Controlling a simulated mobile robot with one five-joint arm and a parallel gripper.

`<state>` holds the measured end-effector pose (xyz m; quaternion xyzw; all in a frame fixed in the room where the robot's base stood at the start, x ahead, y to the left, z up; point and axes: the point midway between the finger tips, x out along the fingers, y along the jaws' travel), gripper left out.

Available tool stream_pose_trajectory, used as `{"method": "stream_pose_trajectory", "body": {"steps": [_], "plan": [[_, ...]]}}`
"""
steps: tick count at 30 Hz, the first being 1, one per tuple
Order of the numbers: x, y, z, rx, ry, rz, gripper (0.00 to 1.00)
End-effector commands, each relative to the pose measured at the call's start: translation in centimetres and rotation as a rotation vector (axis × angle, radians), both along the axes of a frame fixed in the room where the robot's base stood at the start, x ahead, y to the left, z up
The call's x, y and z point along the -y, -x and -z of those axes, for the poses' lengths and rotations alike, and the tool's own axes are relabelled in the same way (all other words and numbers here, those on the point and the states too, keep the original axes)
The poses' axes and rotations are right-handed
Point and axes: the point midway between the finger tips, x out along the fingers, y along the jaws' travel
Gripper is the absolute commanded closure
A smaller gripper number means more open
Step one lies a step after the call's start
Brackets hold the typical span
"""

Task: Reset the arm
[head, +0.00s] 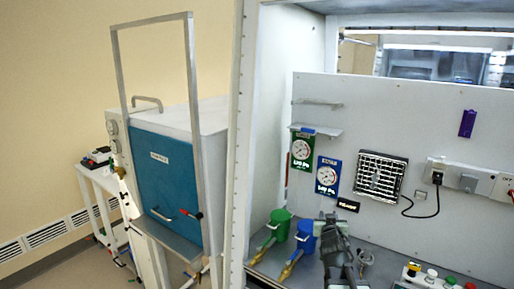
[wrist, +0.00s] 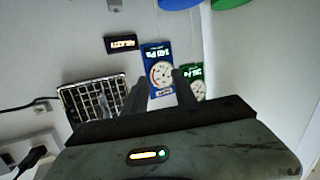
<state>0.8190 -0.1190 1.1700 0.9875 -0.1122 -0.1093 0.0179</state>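My gripper (head: 328,217) is dark grey and raised inside the white enclosure, in front of its back panel (head: 440,115). In the wrist view my gripper (wrist: 160,86) shows two dark fingers with a gap between them. Nothing is held in the gap. The blue gauge plate (wrist: 158,68) shows behind the gap, and the green gauge plate (wrist: 195,82) is partly hidden by the right finger. In the head view the blue gauge plate (head: 327,176) and the green gauge plate (head: 301,150) hang up and left of the gripper.
A green valve (head: 279,226) and a blue valve (head: 305,238) stand left of my arm. A vent grille (head: 380,175), a power strip (head: 468,180) and a hanging black cable (head: 435,205) are right. A button box (head: 432,277) sits at lower right. A blue-doored chamber (head: 165,185) stands outside, left.

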Motion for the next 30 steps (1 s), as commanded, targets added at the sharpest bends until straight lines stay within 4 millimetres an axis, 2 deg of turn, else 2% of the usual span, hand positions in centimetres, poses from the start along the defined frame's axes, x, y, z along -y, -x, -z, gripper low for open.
{"method": "stream_pose_trajectory", "body": {"steps": [1,3,5,6,9,12,16,18,30], "plan": [[-2.9,1.2,3.1,-0.127,-0.039,0.004,0.67],[-5.8,3.8,7.8,-0.337,-0.090,0.013,0.67],[-7.7,7.0,11.5,-0.529,-0.127,0.012,0.67],[-8.4,9.5,13.6,-0.660,-0.151,0.010,0.67],[-9.9,15.9,17.2,-0.959,-0.203,-0.023,0.67],[-11.4,20.9,18.6,-1.181,-0.226,-0.081,0.67],[-12.2,24.2,18.9,-1.331,-0.214,-0.131,0.67],[-12.3,24.6,18.9,-1.352,-0.200,-0.146,0.67],[-12.1,24.5,18.9,-1.347,-0.196,-0.147,0.67]]}}
